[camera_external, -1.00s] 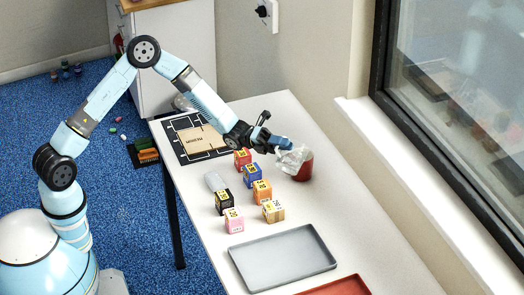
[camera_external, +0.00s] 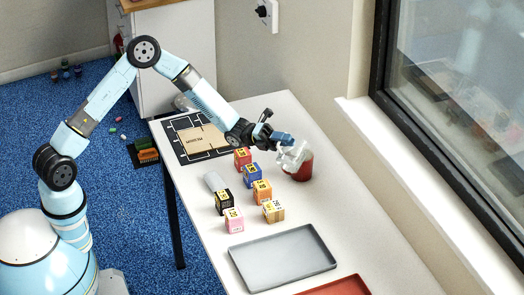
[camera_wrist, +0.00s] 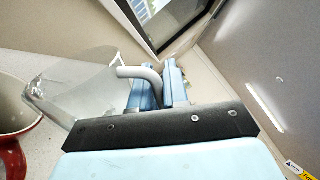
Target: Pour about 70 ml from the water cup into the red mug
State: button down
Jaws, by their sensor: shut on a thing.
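A clear water cup (camera_external: 291,156) is held tilted at the rim of the red mug (camera_external: 302,171), which stands on the white table. In the wrist view the clear cup (camera_wrist: 78,88) leans to the left with its mouth toward the red mug (camera_wrist: 14,150), which is cut off by the left edge. My gripper (camera_external: 284,138) is shut on the cup's handle; its blue fingers (camera_wrist: 160,84) show around the pale curved handle in the wrist view. I cannot make out the water level or a stream. The mug's inside is mostly out of view.
Several coloured cubes (camera_external: 262,190) stand left of and in front of the mug. A grey tray (camera_external: 282,259) and a red tray (camera_external: 340,287) lie nearer. A black-framed mat (camera_external: 180,125) with a tan board lies behind. The window wall is to the right.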

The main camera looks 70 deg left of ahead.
aim_at(280, 158)
jog(key=shift+w+a+r+n, duration=0.25)
jog(key=shift+w+a+n, duration=0.15)
jog(key=shift+w+a, duration=0.15)
jog(key=shift+r+n+p, duration=0.2)
jog(key=shift+n+p, duration=0.15)
jog(key=shift+n, duration=0.05)
jog(key=shift+d+r+n+t, duration=0.1)
jog(key=shift+d+n+t, duration=0.2)
jog(key=shift+t, duration=0.1)
jog(key=shift+w+a+r+n+p, duration=0.2)
jog(key=shift+w+a+n+p, duration=0.1)
jog(key=shift+n+p, duration=0.2)
jog(key=s+d+m, duration=0.1)
jog(key=s+d+f+m+g, duration=0.1)
jog(key=m, duration=0.1)
jog(key=shift+s+f, duration=0.2)
jog(key=shift+f, duration=0.05)
jog(key=shift+s+d+f+m+g+b, duration=0.25)
jog(key=shift+f+m, duration=0.2)
jog(key=shift+m, duration=0.35)
jog(key=shift+s+d+f+m+g+b, duration=0.1)
jog(key=shift+s+f+m+g, duration=0.25)
jog(key=shift+m, duration=0.45)
jog(key=shift+s+d+f+m+g, duration=0.1)
jog(key=shift+s+d+m+g, duration=0.1)
jog(key=shift+m, duration=0.4)
jog(key=shift+s+d+m+g, duration=0.15)
jog(key=shift+s+m+g, duration=0.05)
jog(key=shift+m, duration=0.4)
jog(key=shift+f, duration=0.2)
